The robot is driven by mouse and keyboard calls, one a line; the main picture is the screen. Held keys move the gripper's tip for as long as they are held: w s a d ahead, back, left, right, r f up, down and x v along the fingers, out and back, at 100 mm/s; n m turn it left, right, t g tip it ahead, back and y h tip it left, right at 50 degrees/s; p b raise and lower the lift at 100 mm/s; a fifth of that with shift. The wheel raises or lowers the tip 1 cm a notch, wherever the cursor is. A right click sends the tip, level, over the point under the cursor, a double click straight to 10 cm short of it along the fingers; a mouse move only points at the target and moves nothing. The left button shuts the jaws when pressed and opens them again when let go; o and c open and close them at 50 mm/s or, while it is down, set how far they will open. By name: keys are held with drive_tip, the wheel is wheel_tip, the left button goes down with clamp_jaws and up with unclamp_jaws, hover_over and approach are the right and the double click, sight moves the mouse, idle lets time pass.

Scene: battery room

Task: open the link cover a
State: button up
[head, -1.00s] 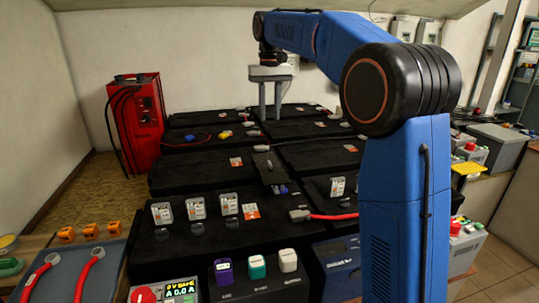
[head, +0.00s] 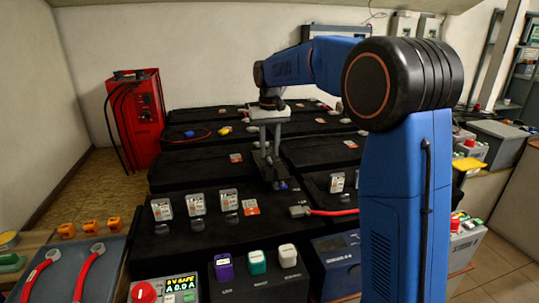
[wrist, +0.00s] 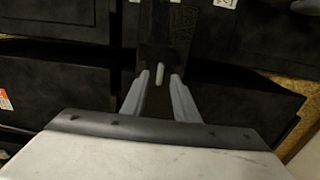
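The link cover, a narrow dark plate (head: 268,170), lies in the middle of the battery bank across the gap between black battery blocks. It also shows in the wrist view (wrist: 166,35), with a short light-grey peg (wrist: 160,72) at its near end. My gripper (head: 269,149) points down over the cover's far part. In the wrist view its two grey fingers (wrist: 160,82) are apart, with the peg between their tips. A gap shows on each side of the peg. I cannot tell how far down the tips reach along it. The fingers hide part of the cover in the head view.
Several clear-capped units (head: 196,205) stand on the front left block. A red cable (head: 335,212) with a grey lug lies right of the cover. Purple, teal and white blocks (head: 257,262) stand at the front. A red cabinet (head: 137,110) stands at the back left.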

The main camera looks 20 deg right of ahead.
sight(270, 166)
drive_tip(key=shift+f, duration=1.3)
clamp_jaws()
idle(0.5)
